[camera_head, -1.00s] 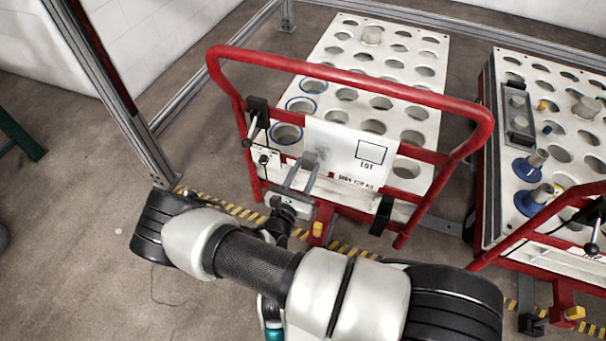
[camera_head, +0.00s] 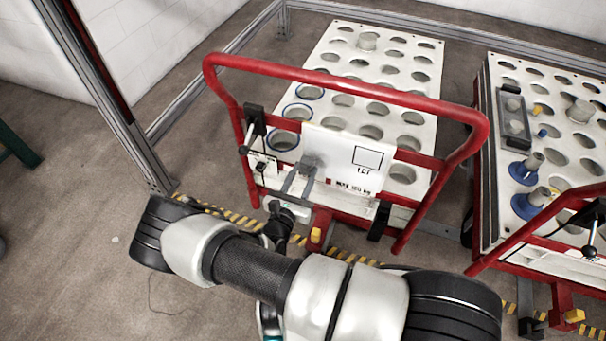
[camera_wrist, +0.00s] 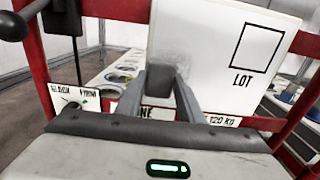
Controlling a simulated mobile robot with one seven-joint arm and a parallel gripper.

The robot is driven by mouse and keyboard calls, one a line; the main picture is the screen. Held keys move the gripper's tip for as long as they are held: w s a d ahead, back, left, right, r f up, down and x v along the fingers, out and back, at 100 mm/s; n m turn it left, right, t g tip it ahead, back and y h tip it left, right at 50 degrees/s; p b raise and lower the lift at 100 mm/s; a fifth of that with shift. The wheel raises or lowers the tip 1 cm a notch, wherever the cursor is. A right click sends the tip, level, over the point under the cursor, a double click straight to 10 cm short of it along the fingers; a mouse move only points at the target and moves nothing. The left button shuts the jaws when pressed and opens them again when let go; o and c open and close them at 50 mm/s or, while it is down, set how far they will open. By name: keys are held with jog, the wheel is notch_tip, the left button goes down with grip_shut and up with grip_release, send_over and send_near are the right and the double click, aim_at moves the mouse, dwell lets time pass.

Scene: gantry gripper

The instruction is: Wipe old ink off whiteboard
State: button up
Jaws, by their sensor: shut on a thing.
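The whiteboard (camera_head: 338,146) is a white panel on the red frame of the left cart. It has a black square outline and "LOT" printed on its right part, clear in the wrist view (camera_wrist: 207,30). My gripper (camera_head: 303,174) is shut on a small dark grey block, seemingly an eraser (camera_wrist: 160,78), between its two grey fingers (camera_wrist: 158,92). The block is at the board's lower left and seems to touch it; contact is hard to confirm. A faint grey smudge shows on the board just above the block. The block and fingers hide part of the lower lettering.
The red cart handle (camera_head: 340,76) arches around the board. A black lever (camera_head: 252,130) and small label plate (camera_head: 262,166) sit left of it. A white tray with holes (camera_head: 418,66) lies behind. A second cart (camera_head: 487,160) stands right. Open floor (camera_head: 70,210) lies left.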

jog(key=shift+w+d, duration=0.2)
jog(key=shift+w, duration=0.4)
jog(key=shift+s+d+p, duration=0.25)
jog(key=shift+d+p, duration=0.05)
jog(key=shift+d, duration=0.35)
jog(key=shift+s+d+p, duration=0.25)
jog(key=shift+d+p, duration=0.05)
jog(key=shift+d, duration=0.3)
jog(key=shift+s+d+p, duration=0.25)
jog(key=shift+d+p, duration=0.05)
jog(key=shift+d, duration=0.35)
jog(key=shift+w+a+b, duration=0.25)
jog(key=shift+w+a, duration=0.1)
jog(key=shift+a, duration=0.3)
jog(key=shift+w+a+b, duration=0.25)
jog(key=shift+w+a, duration=0.1)
jog(key=shift+a, duration=0.3)
jog(key=shift+w+a+r, duration=0.2)
jog(key=shift+w+a, duration=0.2)
jog(key=shift+a, duration=0.25)
jog(key=shift+c, duration=0.4)
jog(key=shift+p+v, duration=0.35)
jog(key=shift+v, duration=2.8)
